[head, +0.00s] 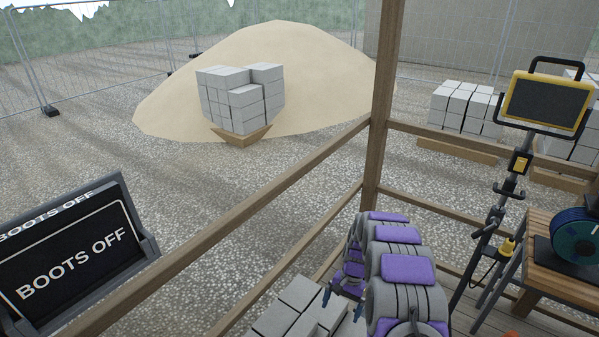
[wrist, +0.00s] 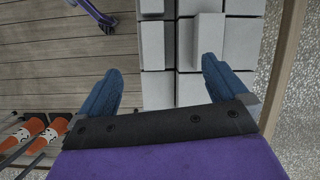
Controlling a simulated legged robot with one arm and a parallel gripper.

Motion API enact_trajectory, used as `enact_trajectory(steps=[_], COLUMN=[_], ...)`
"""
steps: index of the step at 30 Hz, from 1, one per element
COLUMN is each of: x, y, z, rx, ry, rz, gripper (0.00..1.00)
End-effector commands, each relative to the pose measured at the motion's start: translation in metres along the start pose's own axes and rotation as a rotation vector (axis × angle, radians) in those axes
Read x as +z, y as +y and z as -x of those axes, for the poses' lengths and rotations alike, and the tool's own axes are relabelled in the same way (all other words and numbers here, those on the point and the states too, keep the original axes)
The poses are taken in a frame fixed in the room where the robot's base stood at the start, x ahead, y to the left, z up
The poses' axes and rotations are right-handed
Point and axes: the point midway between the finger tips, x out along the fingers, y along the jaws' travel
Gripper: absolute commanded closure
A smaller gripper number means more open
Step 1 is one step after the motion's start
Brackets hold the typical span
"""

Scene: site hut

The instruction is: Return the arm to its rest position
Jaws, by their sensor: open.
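My arm (head: 408,270), grey with purple pads, is at the bottom of the head view, to the right of the middle. My gripper (head: 342,303) shows there only in part, as blue fingertips beside pale grey blocks (head: 290,310). In the wrist view my gripper (wrist: 160,66) is open, its two blue fingers wide apart with nothing between them. It points down above the wooden deck (wrist: 60,60) and the stacked grey blocks (wrist: 186,50). I cannot tell how far above the blocks the fingertips are.
A wooden post (head: 381,100) and rails stand close to my arm. A work lamp (head: 545,103) on a stand and a wooden table (head: 575,290) with a dark blue reel (head: 577,243) are at right. A "BOOTS OFF" sign (head: 75,262) is at left. Orange-and-white cones (wrist: 35,130) lie lower left.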

Motion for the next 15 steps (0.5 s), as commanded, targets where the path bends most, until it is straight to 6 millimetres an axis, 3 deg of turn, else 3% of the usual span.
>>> enact_trajectory(steps=[1,6,15], x=[0.011,0.049,0.125], y=[-0.003,-0.004,0.006], z=[0.018,0.064,0.131], rx=[-0.001,0.005,0.026], ry=[0.009,0.025,0.055], rz=[0.019,0.079,0.179], gripper=[0.0,0.0,0.0])
